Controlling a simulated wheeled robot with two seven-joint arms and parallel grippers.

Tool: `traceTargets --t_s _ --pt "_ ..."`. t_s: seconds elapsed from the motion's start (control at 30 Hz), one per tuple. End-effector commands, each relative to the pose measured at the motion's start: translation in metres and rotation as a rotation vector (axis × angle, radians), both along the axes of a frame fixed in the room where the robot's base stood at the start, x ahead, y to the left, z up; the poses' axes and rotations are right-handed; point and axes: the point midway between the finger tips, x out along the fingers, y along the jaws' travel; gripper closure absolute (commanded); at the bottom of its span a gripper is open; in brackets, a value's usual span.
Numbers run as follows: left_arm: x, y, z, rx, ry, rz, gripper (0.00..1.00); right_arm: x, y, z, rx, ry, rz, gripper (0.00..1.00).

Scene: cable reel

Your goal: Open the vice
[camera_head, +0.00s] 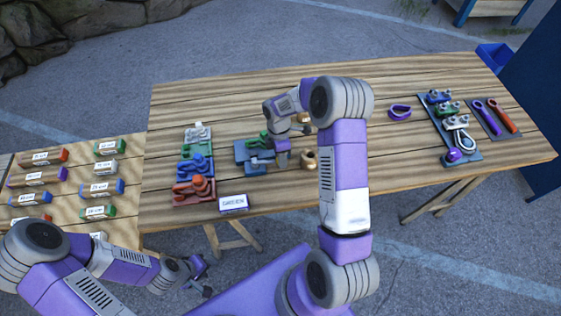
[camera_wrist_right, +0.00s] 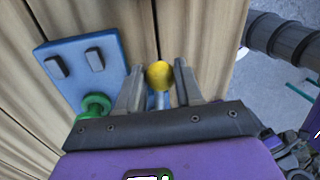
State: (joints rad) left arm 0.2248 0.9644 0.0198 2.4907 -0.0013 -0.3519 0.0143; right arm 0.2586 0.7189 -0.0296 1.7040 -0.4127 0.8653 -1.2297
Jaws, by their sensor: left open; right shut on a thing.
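The vice is a blue plate (camera_head: 243,153) with a green part (camera_head: 262,137), left of centre on the wooden table. In the right wrist view the blue plate (camera_wrist_right: 70,58) carries two dark blocks and a round green part (camera_wrist_right: 95,106). A yellow knob (camera_wrist_right: 160,74) on a pale rod shows between the fingers there. My left gripper (camera_head: 203,277) is open and empty, low and off the table's front edge.
Red, blue and white fixtures (camera_head: 195,165) stand left of the vice, with a small sign (camera_head: 233,203) in front. Brass-coloured pieces (camera_head: 309,160) lie close to my right gripper. A purple ring (camera_head: 399,111) and a clamp board (camera_head: 452,130) are right. A side table (camera_head: 75,175) holds several labelled blocks.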

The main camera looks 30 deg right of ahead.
Motion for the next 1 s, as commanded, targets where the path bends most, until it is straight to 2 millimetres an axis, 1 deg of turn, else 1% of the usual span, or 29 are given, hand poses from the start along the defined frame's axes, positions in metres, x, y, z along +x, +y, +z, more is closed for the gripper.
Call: traceTargets --t_s 0.1,0.3,0.83,0.87,0.9,1.0 --pt "0.0001 0.0 -0.0005 0.0 0.0 0.0 0.57 0.0049 -0.0015 -0.0006 0.001 0.0 0.057 1.0" --pt "0.0001 0.0 -0.001 0.0 0.0 0.0 0.57 0.0098 -0.003 -0.0002 0.002 -0.001 0.114 1.0" --pt "0.0 0.0001 -0.001 0.0 0.0 0.0 0.57 0.012 -0.0038 0.0001 0.0 -0.003 0.135 1.0" --pt "0.0 0.0 -0.0011 0.0 0.0 0.0 0.57 0.0121 -0.0038 0.0001 0.0 -0.003 0.135 0.6" --pt "0.0 0.0 -0.0011 0.0 0.0 0.0 0.57 0.0121 -0.0038 0.0001 0.0 -0.003 0.135 0.54" --pt "0.0 0.0 -0.0011 0.0 0.0 0.0 0.57 0.0118 -0.0039 0.0001 0.0 -0.002 0.133 0.4"
